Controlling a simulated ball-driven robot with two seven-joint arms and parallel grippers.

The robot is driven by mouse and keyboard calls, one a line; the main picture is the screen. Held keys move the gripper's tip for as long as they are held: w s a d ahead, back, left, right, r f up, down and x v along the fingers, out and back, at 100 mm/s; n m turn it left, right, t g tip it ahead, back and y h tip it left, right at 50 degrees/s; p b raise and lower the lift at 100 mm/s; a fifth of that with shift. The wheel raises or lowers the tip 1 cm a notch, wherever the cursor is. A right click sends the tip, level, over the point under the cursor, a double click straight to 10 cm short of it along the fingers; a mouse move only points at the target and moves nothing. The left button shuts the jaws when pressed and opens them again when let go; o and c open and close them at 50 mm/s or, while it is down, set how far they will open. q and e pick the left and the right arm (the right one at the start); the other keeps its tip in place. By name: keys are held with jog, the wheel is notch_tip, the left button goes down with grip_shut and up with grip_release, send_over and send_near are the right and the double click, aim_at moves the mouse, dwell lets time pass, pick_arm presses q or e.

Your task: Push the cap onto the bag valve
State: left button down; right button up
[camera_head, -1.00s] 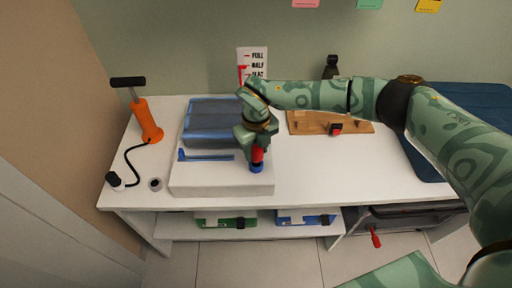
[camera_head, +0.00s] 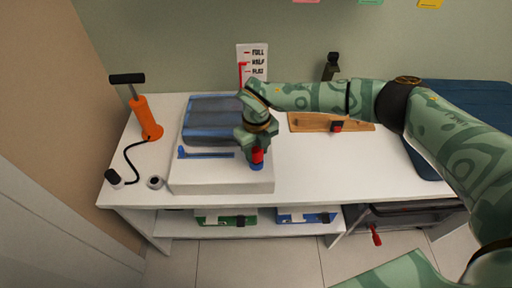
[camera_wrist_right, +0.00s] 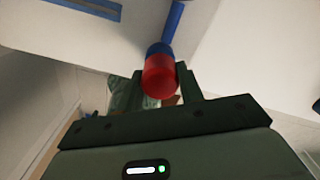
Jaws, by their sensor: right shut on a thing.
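The red cap (camera_head: 257,155) is between the fingers of my right gripper (camera_head: 257,147), which is shut on it. In the right wrist view, the cap (camera_wrist_right: 159,77) fills the space between the two fingertips. The blue bag valve (camera_head: 256,166) shows just below the cap, at the front right of the white bag (camera_head: 215,180). In the right wrist view, the valve (camera_wrist_right: 158,49) shows directly beyond the cap, with no visible gap. How far the cap sits on the valve cannot be told. My left gripper is not in view.
An orange hand pump (camera_head: 146,118) with a black hose stands left of the bag on the white table (camera_head: 320,170). A wooden board (camera_head: 310,121) lies behind at the right. A level chart (camera_head: 252,62) is on the wall. The table front right of the bag is clear.

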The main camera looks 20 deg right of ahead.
aim_at(256, 149)
jog(key=shift+f, duration=0.7)
jog(key=o, duration=1.1)
jog(key=shift+o, duration=0.2)
jog(key=shift+r, duration=0.1)
notch_tip(256, 149, up, 16)
jog(key=p, duration=0.3)
jog(key=shift+a, duration=0.1)
